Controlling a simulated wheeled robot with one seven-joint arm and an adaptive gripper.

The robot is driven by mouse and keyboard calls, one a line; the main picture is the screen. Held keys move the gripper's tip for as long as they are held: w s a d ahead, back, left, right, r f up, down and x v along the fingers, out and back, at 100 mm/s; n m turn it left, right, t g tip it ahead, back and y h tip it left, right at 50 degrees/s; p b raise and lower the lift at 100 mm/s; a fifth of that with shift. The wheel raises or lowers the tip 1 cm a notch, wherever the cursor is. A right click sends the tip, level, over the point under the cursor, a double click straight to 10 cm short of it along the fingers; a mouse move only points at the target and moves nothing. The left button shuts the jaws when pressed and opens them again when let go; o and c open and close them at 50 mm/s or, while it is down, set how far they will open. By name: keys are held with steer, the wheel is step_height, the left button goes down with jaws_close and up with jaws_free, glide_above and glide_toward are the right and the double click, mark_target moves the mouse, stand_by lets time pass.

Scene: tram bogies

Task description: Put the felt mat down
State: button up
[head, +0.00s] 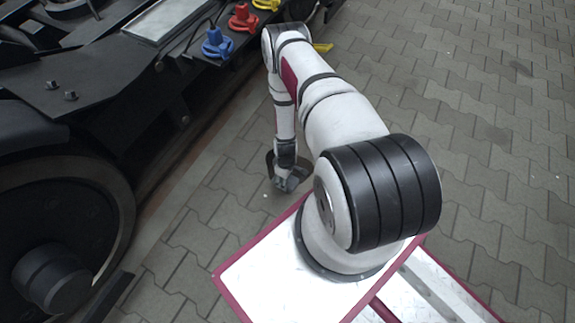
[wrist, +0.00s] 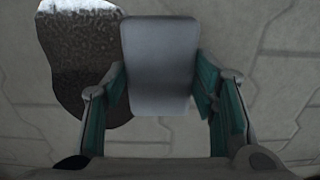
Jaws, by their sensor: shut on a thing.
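The felt mat (wrist: 160,62) is a light grey rectangle with rounded corners in the wrist view. My gripper (wrist: 161,88) is shut on it, with the two green-lined fingers at its left and right sides. The mat overlaps part of a dark, glossy patch (wrist: 75,65) on the paving. Its height above the ground is hard to tell. In the head view my gripper (head: 287,182) points down low over the paving, beside the dark patch (head: 271,163). The mat cannot be made out clearly there.
Grey interlocking paving (head: 480,110) lies open to the right. A dark bogie with a large wheel (head: 70,215) fills the left. Blue (head: 218,43), red (head: 242,18) and yellow (head: 266,4) fittings stand along its edge. A yellow piece (head: 322,47) shows behind my arm.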

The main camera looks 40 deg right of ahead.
steer(key=w+d+b, duration=0.1)
steer(key=w+d, duration=0.1)
steer(key=w+d+b, duration=0.1)
steer(key=w+d, duration=0.1)
steer(key=w+d+f+b, duration=0.1)
steer(key=w+d, duration=0.1)
steer(key=shift+w+d, duration=0.2)
steer(key=shift+w+d+f+b, duration=0.15)
steer(key=shift+f+b, duration=0.5)
steer(key=shift+f, duration=0.25)
steer(key=shift+w+d+f+b, duration=0.15)
steer(key=shift+f+b, duration=0.5)
steer(key=shift+f, duration=0.2)
steer(key=shift+f, duration=0.15)
steer(key=o, duration=1.1)
steer(key=shift+c, duration=0.2)
